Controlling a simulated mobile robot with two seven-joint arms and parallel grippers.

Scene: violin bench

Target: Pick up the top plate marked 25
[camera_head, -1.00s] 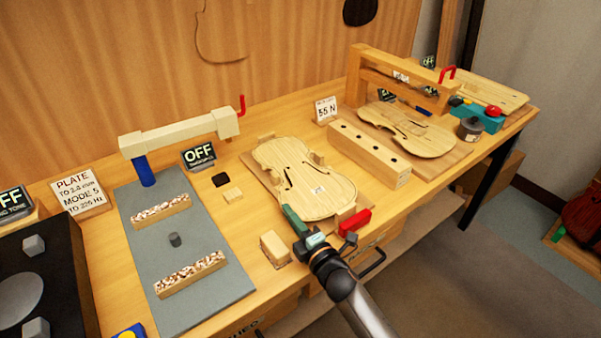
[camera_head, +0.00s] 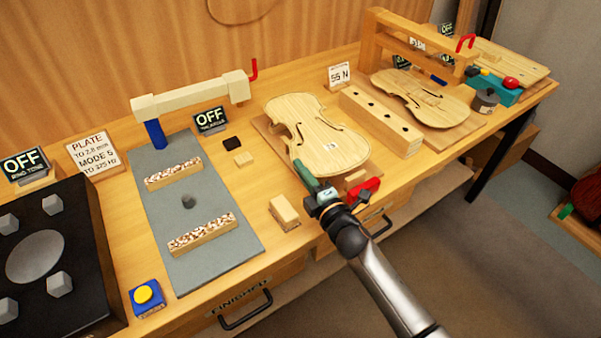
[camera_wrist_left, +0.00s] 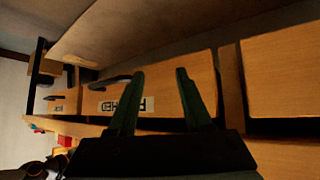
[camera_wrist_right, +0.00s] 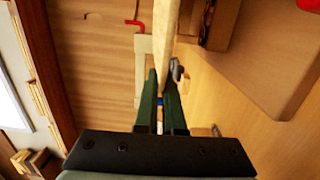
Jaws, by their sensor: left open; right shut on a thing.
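The pale violin top plate marked 25 (camera_head: 318,122) is in the middle of the head view, with a small label whose number is too small to read surely. It seems raised above its wooden board (camera_head: 268,128). My right gripper (camera_head: 303,168) is shut on the plate's near left edge. In the right wrist view the plate (camera_wrist_right: 171,40) shows edge-on between the fingers of my right gripper (camera_wrist_right: 160,78). My left gripper (camera_wrist_left: 160,72) is open and empty, facing the bench drawers in the left wrist view; it is outside the head view.
A wooden block with holes (camera_head: 382,122) stands right of the plate, with another violin plate (camera_head: 425,98) beyond. A red-handled clamp (camera_head: 365,190) and a small block (camera_head: 284,212) are near the front edge. A grey mat (camera_head: 190,205) with two speckled bars lies left.

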